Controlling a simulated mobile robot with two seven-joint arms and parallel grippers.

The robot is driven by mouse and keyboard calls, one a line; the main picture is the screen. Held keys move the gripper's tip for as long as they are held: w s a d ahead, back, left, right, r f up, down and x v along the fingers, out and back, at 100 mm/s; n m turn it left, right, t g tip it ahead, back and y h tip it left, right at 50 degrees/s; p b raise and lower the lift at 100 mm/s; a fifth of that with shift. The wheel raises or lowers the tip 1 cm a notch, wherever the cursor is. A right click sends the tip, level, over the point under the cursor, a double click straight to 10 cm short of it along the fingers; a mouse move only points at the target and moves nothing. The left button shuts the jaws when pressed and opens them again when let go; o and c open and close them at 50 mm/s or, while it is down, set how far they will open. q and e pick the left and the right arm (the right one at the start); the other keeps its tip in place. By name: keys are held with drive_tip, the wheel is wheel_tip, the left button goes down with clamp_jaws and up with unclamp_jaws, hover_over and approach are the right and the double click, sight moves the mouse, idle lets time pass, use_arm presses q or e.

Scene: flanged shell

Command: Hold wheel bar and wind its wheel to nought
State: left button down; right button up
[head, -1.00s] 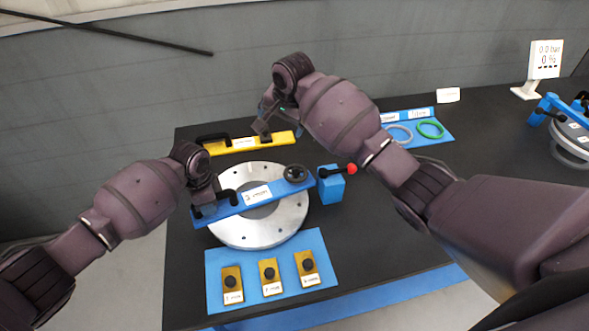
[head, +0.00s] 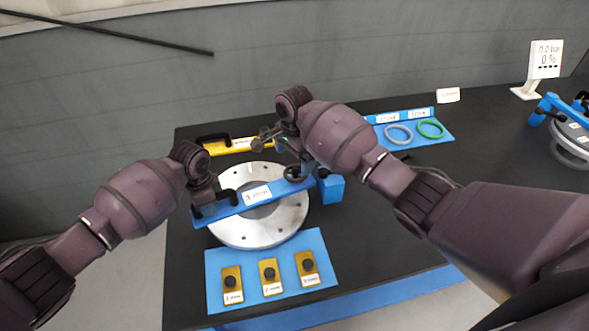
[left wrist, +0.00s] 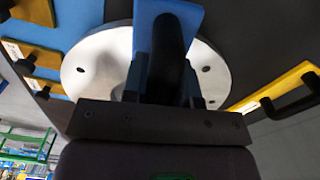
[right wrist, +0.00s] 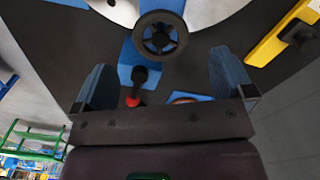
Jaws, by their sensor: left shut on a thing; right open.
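The blue wheel bar (head: 235,207) lies across the round metal flange (head: 290,216). A black handwheel (head: 296,173) sits at its right end, and a white label (head: 257,195) is on its middle. My left gripper (head: 205,200) is shut on the bar's black handle at the left end; the left wrist view shows the handle (left wrist: 172,50) between the fingers. My right gripper (head: 280,140) is open above and behind the wheel. In the right wrist view the wheel (right wrist: 160,36) lies ahead of the open fingers (right wrist: 163,80), apart from them.
A blue block (head: 331,187) with a red-knobbed lever (right wrist: 134,98) stands right of the wheel. A yellow bar (head: 240,148) lies behind the flange. A blue mat (head: 245,300) with several brass pieces is in front.

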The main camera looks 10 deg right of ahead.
sight(294, 173)
drive_tip(key=shift+f, duration=2.75)
drive_tip(key=c, duration=0.9)
